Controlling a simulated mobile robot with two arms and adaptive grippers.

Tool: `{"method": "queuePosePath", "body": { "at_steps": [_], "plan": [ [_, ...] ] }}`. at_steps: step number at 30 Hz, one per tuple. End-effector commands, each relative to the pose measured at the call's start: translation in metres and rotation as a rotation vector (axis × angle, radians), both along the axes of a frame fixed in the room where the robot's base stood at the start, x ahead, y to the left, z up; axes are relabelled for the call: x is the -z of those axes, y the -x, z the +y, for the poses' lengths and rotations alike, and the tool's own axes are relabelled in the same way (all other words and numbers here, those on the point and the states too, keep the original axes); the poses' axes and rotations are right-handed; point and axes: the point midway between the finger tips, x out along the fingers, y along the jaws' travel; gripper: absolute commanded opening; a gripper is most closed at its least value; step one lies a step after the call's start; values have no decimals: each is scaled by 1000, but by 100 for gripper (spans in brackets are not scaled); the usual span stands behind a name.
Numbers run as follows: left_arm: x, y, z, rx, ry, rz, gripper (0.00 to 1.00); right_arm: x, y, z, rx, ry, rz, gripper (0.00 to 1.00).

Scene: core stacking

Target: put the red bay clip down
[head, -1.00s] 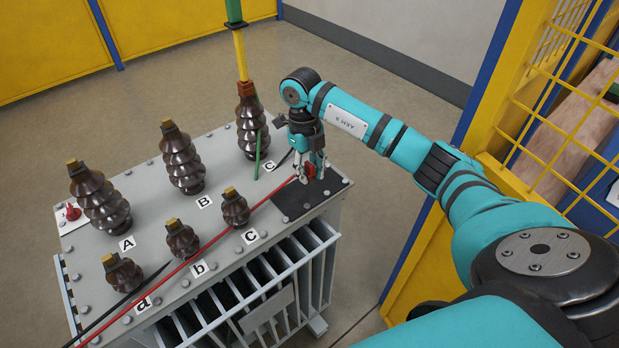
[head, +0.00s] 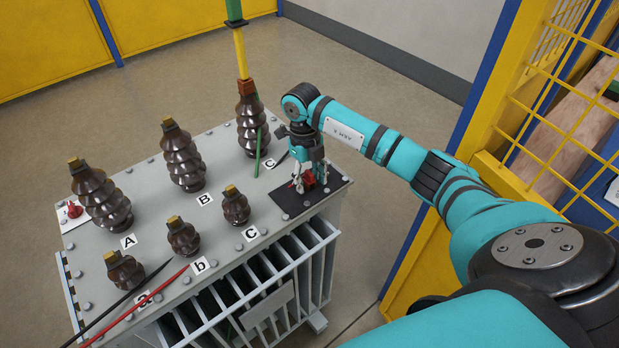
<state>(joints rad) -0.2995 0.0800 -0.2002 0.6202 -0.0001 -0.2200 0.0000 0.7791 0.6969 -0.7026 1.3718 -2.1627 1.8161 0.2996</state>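My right gripper (head: 309,184) points down over the dark mat (head: 289,205) on the right end of the grey transformer top. A small red clip (head: 308,179) shows between and beside its fingertips, low over the mat. Whether the fingers grip it or stand apart around it is too small to tell, as is whether it touches the mat. Another red piece (head: 73,210) sits on a white plate at the far left corner. My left gripper is not in view.
Tall dark bushings (head: 181,158) and short ones (head: 236,207) stand on the transformer top (head: 215,222). A green rod (head: 257,155) stands close left of my gripper. A red lead (head: 150,295) and a black lead (head: 120,301) cross the front left corner. A yellow mesh fence (head: 560,110) is at right.

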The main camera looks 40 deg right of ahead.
Motion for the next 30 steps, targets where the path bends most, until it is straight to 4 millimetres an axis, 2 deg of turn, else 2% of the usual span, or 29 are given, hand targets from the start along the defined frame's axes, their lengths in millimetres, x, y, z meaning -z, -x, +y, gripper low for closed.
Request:
{"method": "queuePosePath", "body": {
  "at_steps": [8,11,21,24,30],
  "plan": [
    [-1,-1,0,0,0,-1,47,-9,-1,0,0,0,-2,48],
    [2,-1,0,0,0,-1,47,-25,-4,0,0,1,-5,48],
    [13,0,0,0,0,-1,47,-96,-12,1,0,1,-4,48],
    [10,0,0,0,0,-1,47,-111,-14,1,0,2,-2,48],
    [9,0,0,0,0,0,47,-123,-15,1,1,0,0,48]
  ]
}}
